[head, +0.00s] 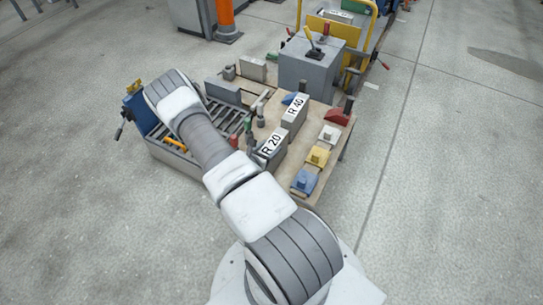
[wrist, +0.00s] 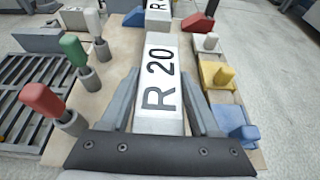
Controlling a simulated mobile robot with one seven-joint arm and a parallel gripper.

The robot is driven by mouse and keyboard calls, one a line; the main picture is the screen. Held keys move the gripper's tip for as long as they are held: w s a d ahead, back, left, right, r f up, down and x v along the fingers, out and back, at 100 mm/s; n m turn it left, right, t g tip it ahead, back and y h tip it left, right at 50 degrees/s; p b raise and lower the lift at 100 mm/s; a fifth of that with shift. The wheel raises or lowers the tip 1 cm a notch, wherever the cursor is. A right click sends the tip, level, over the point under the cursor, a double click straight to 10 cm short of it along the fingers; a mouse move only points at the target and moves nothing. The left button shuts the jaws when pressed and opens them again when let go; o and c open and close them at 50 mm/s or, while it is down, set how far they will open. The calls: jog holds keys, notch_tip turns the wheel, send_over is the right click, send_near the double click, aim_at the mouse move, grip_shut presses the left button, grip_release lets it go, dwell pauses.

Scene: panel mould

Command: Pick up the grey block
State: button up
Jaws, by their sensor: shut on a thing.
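The grey block (wrist: 158,88) has a white top marked R 20. In the wrist view it runs up the middle of the picture, between the two fingers. My gripper (wrist: 160,72) is shut on it, one finger along each long side. In the head view the same block (head: 271,149) shows by the near part of the wooden board, partly behind my arm. My gripper is hidden there. Whether the block is clear of the board cannot be told.
A second block marked R 40 (head: 295,109) stands just beyond. Blue (head: 304,181), yellow (head: 318,156) and white (head: 329,134) pieces line the right edge. Red (wrist: 42,98) and green (wrist: 73,48) handled pegs stand on the left. A slatted rack (wrist: 22,95) lies further left.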

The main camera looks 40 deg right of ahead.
grip_shut()
jog(key=shift+r, duration=0.1)
